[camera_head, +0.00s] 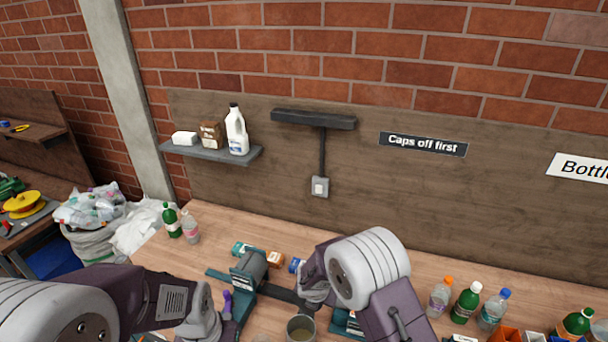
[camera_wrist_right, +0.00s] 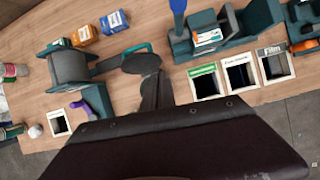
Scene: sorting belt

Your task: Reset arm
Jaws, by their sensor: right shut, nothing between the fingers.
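My right arm reaches in from the bottom right in the head view, bent over the middle of the bench, and hides part of the bench there. My right gripper (camera_wrist_right: 152,92) shows in the right wrist view as two dark fingers lying together, with nothing held. They are beside a dark round disc on the bench fixture. A wide dark part of my own arm fills the bottom of that view. My left arm comes in from the lower left in the head view. Its gripper is not in view.
A teal fixture with a grey drum (camera_head: 252,268) stands mid-bench; a metal cup (camera_head: 300,328) is near the front. Bottles (camera_head: 466,303) stand at right, others (camera_head: 172,220) at left. Labelled square openings (camera_wrist_right: 240,78) are in the bench. A shelf (camera_head: 215,152) holds containers.

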